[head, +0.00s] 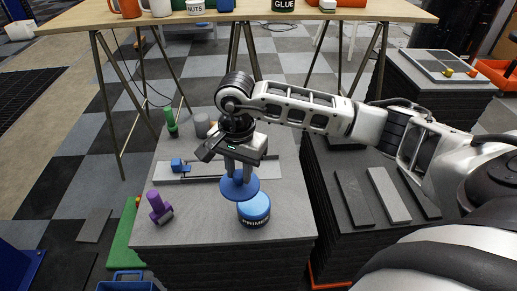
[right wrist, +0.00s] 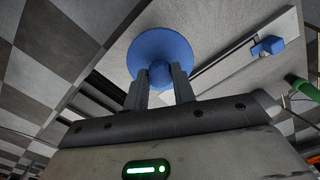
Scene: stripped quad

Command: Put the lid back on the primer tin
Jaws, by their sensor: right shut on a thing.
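The blue primer tin (head: 255,211) stands upright on the grey stack near its front edge, with the word PRIMER on its side. My right gripper (head: 238,175) is shut on the round blue lid (head: 240,190), by what looks like a knob at its middle. The lid is held tilted, above and slightly left of the tin, and overlaps part of the tin's top in the head view. In the right wrist view the lid (right wrist: 160,52) sits between the two fingers (right wrist: 160,88); the tin is hidden there. My left gripper is out of view.
Behind are a grey rail with a blue slider (head: 178,165), a green cylinder (head: 171,122) and a grey cylinder (head: 202,125). A second stack with grey strips (head: 388,194) stands to the right.

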